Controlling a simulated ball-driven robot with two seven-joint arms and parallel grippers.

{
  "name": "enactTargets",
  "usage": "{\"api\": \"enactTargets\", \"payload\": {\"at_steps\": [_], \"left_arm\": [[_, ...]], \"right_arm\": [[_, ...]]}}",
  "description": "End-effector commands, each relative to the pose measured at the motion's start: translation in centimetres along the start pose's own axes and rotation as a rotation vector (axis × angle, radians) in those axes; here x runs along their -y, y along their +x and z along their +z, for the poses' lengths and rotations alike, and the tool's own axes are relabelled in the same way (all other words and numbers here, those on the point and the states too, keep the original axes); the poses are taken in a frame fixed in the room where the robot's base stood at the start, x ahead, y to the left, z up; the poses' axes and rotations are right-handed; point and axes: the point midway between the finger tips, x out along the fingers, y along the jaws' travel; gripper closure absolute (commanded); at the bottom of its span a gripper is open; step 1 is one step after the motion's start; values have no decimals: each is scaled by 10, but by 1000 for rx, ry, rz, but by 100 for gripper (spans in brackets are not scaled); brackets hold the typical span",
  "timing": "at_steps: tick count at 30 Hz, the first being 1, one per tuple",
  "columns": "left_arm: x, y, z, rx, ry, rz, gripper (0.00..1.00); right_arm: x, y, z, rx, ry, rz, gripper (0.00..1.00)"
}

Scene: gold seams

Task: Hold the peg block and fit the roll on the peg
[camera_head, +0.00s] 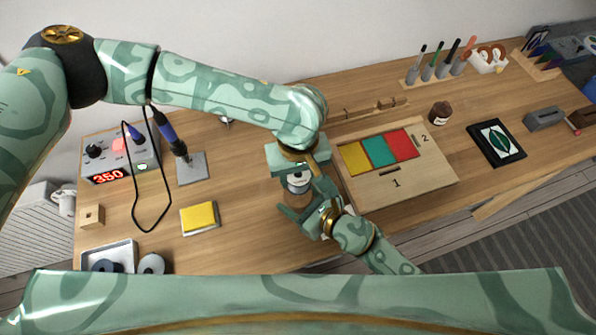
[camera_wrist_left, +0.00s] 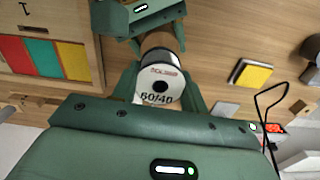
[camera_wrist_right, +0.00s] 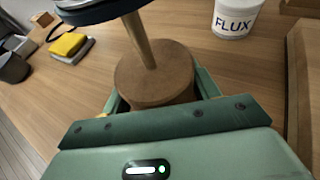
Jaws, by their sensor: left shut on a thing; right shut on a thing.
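The roll is a solder spool with a white "60/40" label and a dark centre hole (camera_wrist_left: 166,73); it also shows in the head view (camera_head: 298,181). My left gripper (camera_head: 297,168) is shut on it. My right gripper (camera_head: 312,207) is shut on the round wooden peg block (camera_wrist_right: 153,76), low over the table. The block's thin peg (camera_wrist_right: 140,40) rises toward the dark underside of the roll (camera_wrist_right: 98,10) in the right wrist view. The roll is above the block, with a gap between them. Whether the peg tip is inside the hole is hidden.
A white FLUX jar (camera_wrist_right: 236,18) stands near the peg block. A wooden box with coloured panels (camera_head: 398,190) lies to the right. A yellow sponge (camera_head: 200,217), a soldering station (camera_head: 118,155) and its cable are to the left. Free table lies between sponge and grippers.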

Motion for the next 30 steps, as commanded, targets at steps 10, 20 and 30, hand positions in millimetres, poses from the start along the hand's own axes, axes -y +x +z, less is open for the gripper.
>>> {"api": "enactTargets", "payload": {"at_steps": [10,20,30], "left_arm": [[0,-1,0,-1,0,1,94],[0,3,0,-1,1,1,94],[0,11,0,0,1,0,94]], "right_arm": [[0,0,0,0,0,0,67],[0,0,0,0,0,0,67],[0,0,0,0,0,0,67]]}}
